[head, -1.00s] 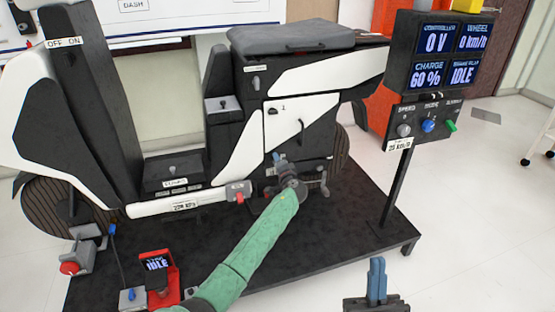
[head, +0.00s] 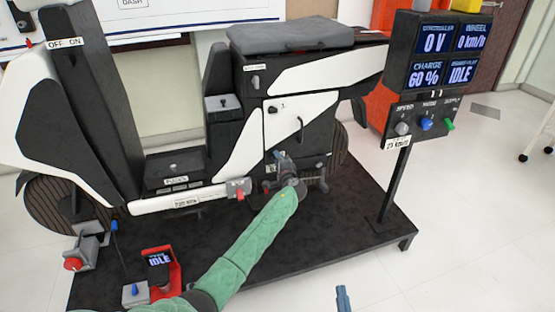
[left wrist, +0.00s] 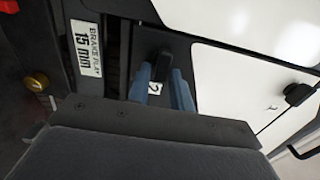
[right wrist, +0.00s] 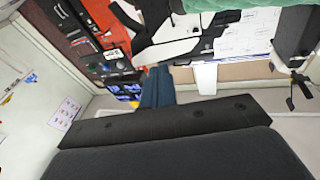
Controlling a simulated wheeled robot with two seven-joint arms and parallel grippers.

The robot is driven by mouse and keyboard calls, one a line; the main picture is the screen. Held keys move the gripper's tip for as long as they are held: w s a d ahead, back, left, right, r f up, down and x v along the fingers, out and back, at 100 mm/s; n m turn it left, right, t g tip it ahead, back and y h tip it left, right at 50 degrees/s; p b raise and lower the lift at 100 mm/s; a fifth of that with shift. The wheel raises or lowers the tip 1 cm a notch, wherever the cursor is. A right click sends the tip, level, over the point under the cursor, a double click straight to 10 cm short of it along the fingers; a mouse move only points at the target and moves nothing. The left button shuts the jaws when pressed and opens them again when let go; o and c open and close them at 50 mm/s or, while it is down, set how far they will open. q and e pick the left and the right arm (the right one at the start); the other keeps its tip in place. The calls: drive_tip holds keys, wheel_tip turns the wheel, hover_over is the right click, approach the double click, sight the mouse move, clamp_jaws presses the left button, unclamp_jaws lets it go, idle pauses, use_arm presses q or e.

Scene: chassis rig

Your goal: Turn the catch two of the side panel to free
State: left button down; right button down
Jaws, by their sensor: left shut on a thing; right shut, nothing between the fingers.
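The side panel (head: 299,121) is the white and black cover on the scooter's flank, with a dark handle. Catch two (left wrist: 164,62) is a small black knob in the left wrist view, beside a label reading 2. My left gripper (head: 279,157) is at the panel's lower edge. In the left wrist view its blue fingers (left wrist: 165,85) are shut on catch two, one on each side. Catch one (head: 272,109) is at the panel's upper left, with a label 1, and nothing touches it. My right gripper (head: 343,298) is shut and empty, low in the head view.
The display post (head: 395,185) stands right of the scooter on the dark platform (head: 310,240). A red-framed screen (head: 160,262) is at front left. A red lever (head: 239,192) is left of my left gripper. The pale floor at right is mostly clear.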

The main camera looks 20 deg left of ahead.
use_arm(q)
drive_tip(key=shift+d, duration=0.1)
drive_tip(key=c, duration=1.4)
unclamp_jaws()
drive_tip(key=shift+c, duration=0.2)
